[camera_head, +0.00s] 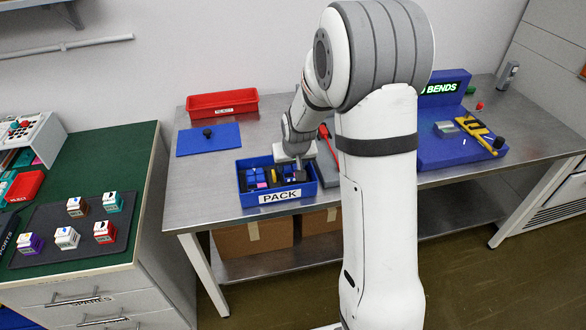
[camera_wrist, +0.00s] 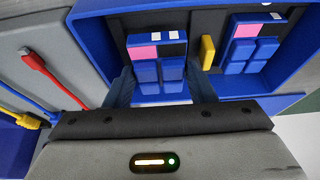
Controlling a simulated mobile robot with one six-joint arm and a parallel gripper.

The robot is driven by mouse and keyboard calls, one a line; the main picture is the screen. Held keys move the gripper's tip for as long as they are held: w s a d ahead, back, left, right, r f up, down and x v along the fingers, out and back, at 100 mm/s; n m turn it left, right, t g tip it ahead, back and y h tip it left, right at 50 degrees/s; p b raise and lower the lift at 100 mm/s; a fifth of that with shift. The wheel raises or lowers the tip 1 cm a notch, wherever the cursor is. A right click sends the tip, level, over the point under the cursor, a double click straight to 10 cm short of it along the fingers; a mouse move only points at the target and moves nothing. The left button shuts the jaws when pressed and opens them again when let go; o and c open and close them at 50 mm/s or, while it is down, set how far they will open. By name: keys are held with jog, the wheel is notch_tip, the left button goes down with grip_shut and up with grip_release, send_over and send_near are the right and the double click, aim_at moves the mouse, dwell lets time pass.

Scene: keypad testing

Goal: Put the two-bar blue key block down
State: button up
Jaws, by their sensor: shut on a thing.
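In the wrist view my gripper (camera_wrist: 162,87) has one finger on each side of a blue key block (camera_wrist: 146,72). The block has blue keys, a pink patch, a dark patch and two small white marks. It is over or inside the blue PACK tray (camera_wrist: 92,38); I cannot tell whether it touches the floor. In the head view my gripper (camera_head: 298,168) is low at the right part of the PACK tray (camera_head: 244,190), and the held block is not clear there. A similar blue block (camera_wrist: 240,55) sits to the right in the wrist view.
A yellow piece (camera_wrist: 208,52) stands between the two blocks, close to my right finger. A red tray (camera_head: 222,104) and a blue lidlike plate (camera_head: 212,146) lie behind the PACK tray. The blue BENDS station (camera_head: 440,150) is on the right of the bench.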

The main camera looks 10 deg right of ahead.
jog(key=shift+f, duration=0.95)
jog(key=shift+f, duration=0.1)
jog(key=o, duration=0.8)
